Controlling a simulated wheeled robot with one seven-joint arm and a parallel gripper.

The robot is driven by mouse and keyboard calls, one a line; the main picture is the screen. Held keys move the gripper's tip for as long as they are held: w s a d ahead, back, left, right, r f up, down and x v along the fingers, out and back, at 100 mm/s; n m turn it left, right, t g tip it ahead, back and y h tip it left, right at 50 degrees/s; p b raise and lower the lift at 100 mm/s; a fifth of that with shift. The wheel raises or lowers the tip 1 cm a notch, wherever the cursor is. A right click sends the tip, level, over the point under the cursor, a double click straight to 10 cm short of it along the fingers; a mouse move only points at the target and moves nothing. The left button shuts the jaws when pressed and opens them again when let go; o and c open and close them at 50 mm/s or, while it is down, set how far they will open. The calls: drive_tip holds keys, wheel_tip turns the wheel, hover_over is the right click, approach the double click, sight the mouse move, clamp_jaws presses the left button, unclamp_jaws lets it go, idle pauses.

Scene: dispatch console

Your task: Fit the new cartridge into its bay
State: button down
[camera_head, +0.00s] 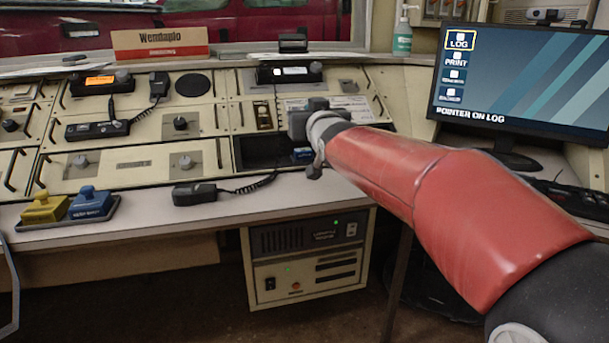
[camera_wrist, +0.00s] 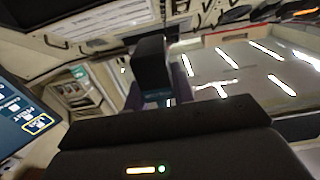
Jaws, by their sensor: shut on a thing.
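My gripper (camera_head: 302,138) is over the dark open bay (camera_head: 262,152) in the console, at the end of my red-sleeved arm. My gripper is shut on this cartridge. A yellow cartridge (camera_head: 45,208) and another blue cartridge (camera_head: 90,202) stand on a dark tray (camera_head: 112,212) at the left.
A handset (camera_head: 194,193) with a coiled cord lies on the desk edge, left of the bay. The monitor (camera_head: 520,80) stands at the right, reading "POINTER ON LOG". A radio (camera_head: 290,72) sits above the bay. The desk front (camera_head: 270,203) below the bay is clear.

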wheel_tip(320, 180, down, 13)
drive_tip(key=shift+r+b, duration=0.2)
drive_tip(key=shift+b, duration=0.2)
drive_tip(key=shift+f, duration=0.2)
drive_tip(key=c, duration=1.2)
unclamp_jaws()
drive_tip(key=shift+o, duration=0.2)
drive_tip(key=shift+r, duration=0.15)
